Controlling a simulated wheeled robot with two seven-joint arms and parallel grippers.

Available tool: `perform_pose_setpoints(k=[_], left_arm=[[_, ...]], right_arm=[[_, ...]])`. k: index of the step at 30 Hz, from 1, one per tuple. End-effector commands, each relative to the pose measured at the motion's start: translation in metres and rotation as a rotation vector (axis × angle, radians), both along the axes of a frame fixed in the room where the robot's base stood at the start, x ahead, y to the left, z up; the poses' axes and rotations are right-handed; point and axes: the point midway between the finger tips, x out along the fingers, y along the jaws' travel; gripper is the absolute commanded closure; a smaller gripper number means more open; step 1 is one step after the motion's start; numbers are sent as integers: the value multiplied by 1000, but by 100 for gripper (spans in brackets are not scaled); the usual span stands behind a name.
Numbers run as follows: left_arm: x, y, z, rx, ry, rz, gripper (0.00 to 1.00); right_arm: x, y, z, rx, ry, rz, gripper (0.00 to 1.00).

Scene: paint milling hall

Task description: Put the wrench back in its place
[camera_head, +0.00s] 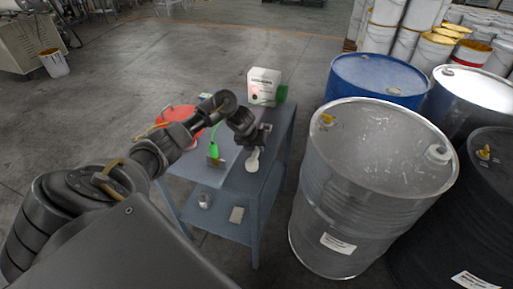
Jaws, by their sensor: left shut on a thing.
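My left gripper (262,135) is above the right part of the blue-grey cart (277,150). It is shut on a pale, light-coloured tool that looks like the wrench (253,161). The tool's rounded end points down toward the front of the cart. The rest of it is hidden by the gripper, and I cannot tell whether it touches the cart top. I cannot make out a marked place for the wrench. My right gripper is not in view.
On the cart are a white container (264,80) at the back, a red round thing (178,114) and a green-handled tool (214,151). The lower shelf holds a small can (205,201) and a pale block (237,215).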

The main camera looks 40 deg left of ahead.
Motion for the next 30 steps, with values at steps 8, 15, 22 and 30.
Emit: perform_pose_setpoints(k=[8,15,22,30], left_arm=[[1,0,4,0,-2,1,100],[1,0,3,-1,-4,1,100],[1,0,-3,-1,-3,1,100],[1,0,-4,-1,-3,1,100]], right_arm=[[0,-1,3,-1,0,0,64],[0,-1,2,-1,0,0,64],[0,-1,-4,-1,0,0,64],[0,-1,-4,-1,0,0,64]])
